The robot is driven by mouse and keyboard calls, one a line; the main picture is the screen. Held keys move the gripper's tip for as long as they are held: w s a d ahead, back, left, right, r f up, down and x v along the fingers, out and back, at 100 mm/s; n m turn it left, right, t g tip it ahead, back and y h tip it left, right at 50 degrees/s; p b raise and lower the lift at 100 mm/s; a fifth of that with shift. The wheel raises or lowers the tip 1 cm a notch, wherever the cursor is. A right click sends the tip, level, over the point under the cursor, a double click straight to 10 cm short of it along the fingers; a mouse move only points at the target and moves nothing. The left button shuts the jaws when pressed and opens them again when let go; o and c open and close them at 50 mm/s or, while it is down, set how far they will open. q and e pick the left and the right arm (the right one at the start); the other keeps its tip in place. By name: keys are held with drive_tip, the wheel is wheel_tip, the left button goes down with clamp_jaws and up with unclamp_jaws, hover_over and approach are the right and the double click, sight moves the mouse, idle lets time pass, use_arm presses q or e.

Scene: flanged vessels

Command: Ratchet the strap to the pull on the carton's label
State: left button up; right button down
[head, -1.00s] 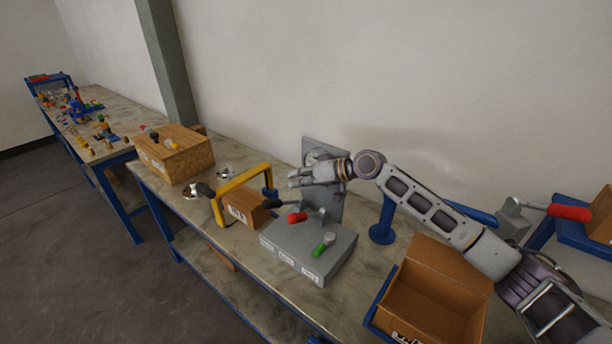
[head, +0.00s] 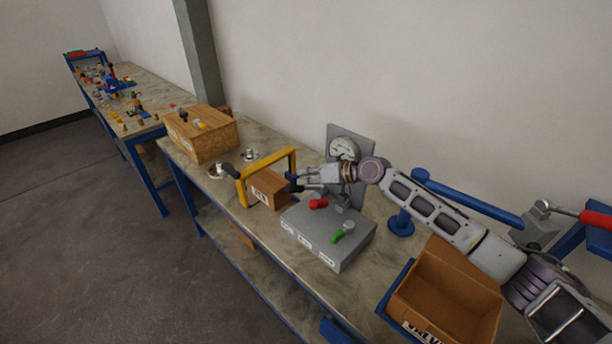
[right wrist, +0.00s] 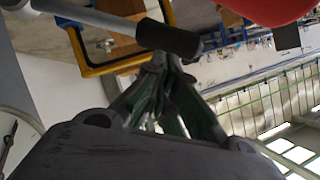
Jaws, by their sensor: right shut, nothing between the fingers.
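A small brown carton (head: 270,186) with a white label on its front (head: 260,194) sits on the bench under a yellow band (head: 241,190), which arches over it. I cannot read the pull on the label. A black-gripped lever (head: 292,187) lies just right of the carton; its grip also shows large in the right wrist view (right wrist: 168,38), with a grey shaft. My right gripper (head: 298,178) is shut and empty beside this grip; its fingers also show in the right wrist view (right wrist: 165,85). Whether they touch the grip is unclear. My left gripper is not in view.
A wooden box (head: 203,137) is at left, an open cardboard box (head: 447,300) at right.

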sight(297, 190)
drive_tip(key=s+a+f, duration=0.1)
drive_tip(key=s+a+f+b, duration=0.1)
drive_tip(key=f, duration=0.1)
drive_tip(key=shift+s+a, duration=0.1)
drive_tip(key=shift+s, duration=0.05)
drive_tip(key=shift+f, duration=0.2)
drive_tip(key=shift+r, duration=0.1)
idle(0.4)
drive_tip(key=v, duration=1.2)
idle(0.4)
